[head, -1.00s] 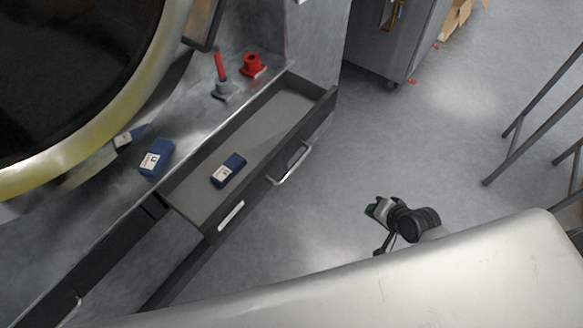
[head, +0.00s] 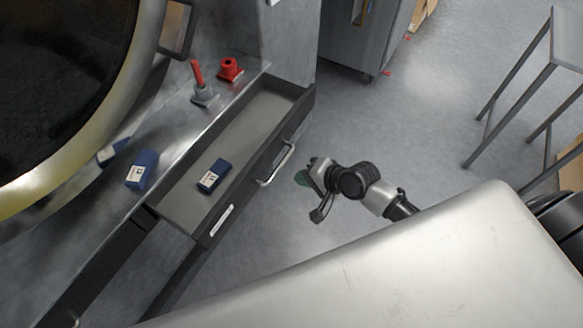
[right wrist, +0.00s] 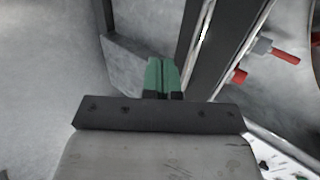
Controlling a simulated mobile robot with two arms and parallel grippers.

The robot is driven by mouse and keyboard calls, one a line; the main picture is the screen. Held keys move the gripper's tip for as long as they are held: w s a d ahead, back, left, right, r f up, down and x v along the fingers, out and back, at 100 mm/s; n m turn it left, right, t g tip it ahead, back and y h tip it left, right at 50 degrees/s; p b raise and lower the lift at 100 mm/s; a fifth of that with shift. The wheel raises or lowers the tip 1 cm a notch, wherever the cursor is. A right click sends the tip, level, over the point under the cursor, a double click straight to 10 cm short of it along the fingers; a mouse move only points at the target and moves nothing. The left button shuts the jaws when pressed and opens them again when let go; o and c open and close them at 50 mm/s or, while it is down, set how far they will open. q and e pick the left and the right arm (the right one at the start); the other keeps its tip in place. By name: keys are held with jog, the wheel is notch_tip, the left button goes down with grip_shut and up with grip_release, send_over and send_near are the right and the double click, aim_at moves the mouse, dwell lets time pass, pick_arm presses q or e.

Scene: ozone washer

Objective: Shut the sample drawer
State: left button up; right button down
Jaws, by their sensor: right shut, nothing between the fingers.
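The sample drawer (head: 245,128) stands pulled open from the dark-fronted bench in the head view. A blue box with a white label (head: 213,176) lies inside it. The drawer front carries a silver bar handle (head: 276,165) and a white label strip (head: 221,220). My right gripper (head: 302,177) is in front of the drawer, just right of the handle and apart from it in the picture. Its green fingertips are together and empty in the right wrist view (right wrist: 162,76). A dark long panel (right wrist: 228,45) beside them there appears to be the drawer. My left gripper is not in view.
Another blue box (head: 142,170) and a grey fitting with a red lever (head: 203,88) stand on the bench, near a red fitting (head: 229,69). A large round yellowish-rimmed door (head: 146,75) is at left. The floor (head: 400,110) right of the drawer is clear.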

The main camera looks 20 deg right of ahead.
jog(key=shift+w+a+r+p, duration=0.25)
jog(key=shift+w+a, duration=0.3)
jog(key=shift+w, duration=0.15)
jog(key=shift+w+a+r+p, duration=0.1)
jog(key=shift+w+a+r, duration=0.1)
jog(key=shift+w+a, duration=0.45)
jog(key=shift+w+d, duration=0.1)
send_near(241, 153)
jog(key=w+a, duration=0.2)
jog(key=w, duration=0.1)
jog(key=w+a+f, duration=0.1)
jog(key=w+a, duration=0.1)
jog(key=a, duration=0.1)
jog(key=shift+w+f+b, duration=0.2)
jog(key=shift+w+b, duration=0.15)
jog(key=shift+w, duration=0.2)
jog(key=shift+r, duration=0.15)
